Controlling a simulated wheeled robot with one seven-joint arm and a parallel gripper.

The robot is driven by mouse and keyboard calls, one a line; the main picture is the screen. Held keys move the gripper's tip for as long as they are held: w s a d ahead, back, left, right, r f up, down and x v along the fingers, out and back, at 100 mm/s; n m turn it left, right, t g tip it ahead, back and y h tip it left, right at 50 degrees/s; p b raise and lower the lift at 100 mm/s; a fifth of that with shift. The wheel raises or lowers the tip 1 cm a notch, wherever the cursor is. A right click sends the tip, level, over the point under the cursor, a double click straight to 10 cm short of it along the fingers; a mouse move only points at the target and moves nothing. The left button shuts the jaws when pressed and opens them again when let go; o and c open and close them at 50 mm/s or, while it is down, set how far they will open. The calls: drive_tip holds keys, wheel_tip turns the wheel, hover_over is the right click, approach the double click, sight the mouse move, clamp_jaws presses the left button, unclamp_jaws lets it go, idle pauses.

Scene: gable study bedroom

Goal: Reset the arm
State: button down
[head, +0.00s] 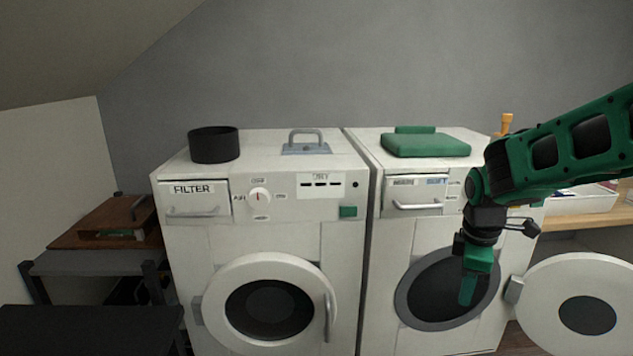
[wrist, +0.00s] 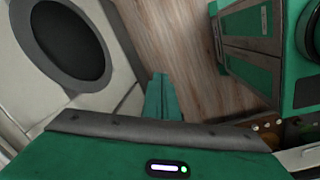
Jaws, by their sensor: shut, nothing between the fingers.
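My arm reaches in from the right in the head view, bent down at the wrist. My gripper (head: 467,290) points downward in front of the dark round opening of the right-hand machine (head: 385,270). Its green fingers are together with nothing between them. In the wrist view the closed fingers (wrist: 162,98) show above the wooden floor (wrist: 185,45), beside a white surface with a dark round part. I cannot tell whether the gripper touches the machine.
The right machine's round door (head: 545,290) stands open at the right. The left machine (head: 340,250) has its door shut; a black pot (head: 214,146) stands on top. A green cushion-like item (head: 425,145) lies on the right machine. A dark table (head: 90,325) is at lower left.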

drive_tip(key=s+d+r+m, duration=0.1)
drive_tip(key=s+d+m, duration=0.3)
drive_tip(key=s+m, duration=0.5)
drive_tip(key=s+d+r+m+y, duration=0.1)
drive_tip(key=s+d+m, duration=0.4)
drive_tip(key=s+m, duration=0.5)
drive_tip(key=s, duration=0.6)
drive_tip(key=shift+g, duration=0.4)
drive_tip(key=shift+w+f, duration=0.1)
drive_tip(key=shift+w, duration=0.1)
drive_tip(key=shift+w+f, duration=0.2)
drive_tip(key=shift+w, duration=0.3)
